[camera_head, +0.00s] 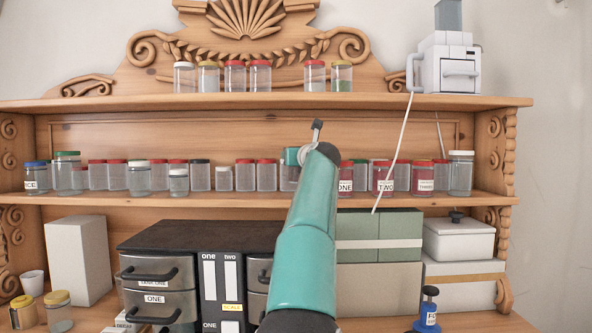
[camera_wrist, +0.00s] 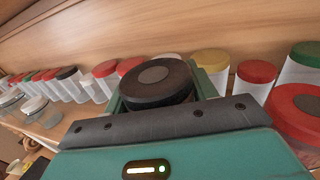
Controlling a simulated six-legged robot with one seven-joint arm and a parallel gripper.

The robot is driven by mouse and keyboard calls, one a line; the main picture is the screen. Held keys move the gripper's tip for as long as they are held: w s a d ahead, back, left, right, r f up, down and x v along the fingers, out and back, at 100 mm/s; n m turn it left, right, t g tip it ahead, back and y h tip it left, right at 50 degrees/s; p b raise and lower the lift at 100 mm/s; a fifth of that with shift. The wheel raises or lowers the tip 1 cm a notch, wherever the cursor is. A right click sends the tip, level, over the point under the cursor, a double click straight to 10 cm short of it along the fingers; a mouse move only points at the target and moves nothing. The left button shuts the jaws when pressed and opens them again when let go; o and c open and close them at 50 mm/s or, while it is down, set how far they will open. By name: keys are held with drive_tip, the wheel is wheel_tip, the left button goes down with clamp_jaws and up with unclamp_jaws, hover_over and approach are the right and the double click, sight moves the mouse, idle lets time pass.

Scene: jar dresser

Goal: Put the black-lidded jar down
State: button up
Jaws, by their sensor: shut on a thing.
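The black-lidded jar (camera_wrist: 157,84) is between the teal fingers of my gripper (camera_wrist: 160,90) in the wrist view. Its black lid with a grey disc faces the camera, and the lid hides the body below. In the head view my arm reaches up to the middle shelf and its teal end hides most of my gripper (camera_head: 292,156). A clear jar body shows just under it, but I cannot tell whether its base touches the shelf (camera_head: 270,201).
Jars with red, white and green lids stand in a row on the middle shelf, including a red-lidded one (camera_head: 266,175) to the left and a jar labelled ONE (camera_head: 346,177) to the right. In the wrist view a yellow-lidded jar (camera_wrist: 211,60) stands close beyond. A white cord (camera_head: 393,150) hangs across the shelf.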

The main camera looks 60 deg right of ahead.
sight(296, 168)
drive_tip(key=shift+w+d+f, duration=0.1)
drive_tip(key=shift+w+f, duration=0.05)
drive_tip(key=shift+f, duration=0.8)
drive_tip(key=shift+w+d+f, duration=0.1)
drive_tip(key=shift+w+f, duration=0.05)
drive_tip(key=shift+f, duration=0.75)
drive_tip(key=shift+f, duration=0.15)
drive_tip(key=o, duration=1.2)
drive_tip(key=shift+o, duration=0.2)
drive_tip(key=v, duration=1.2)
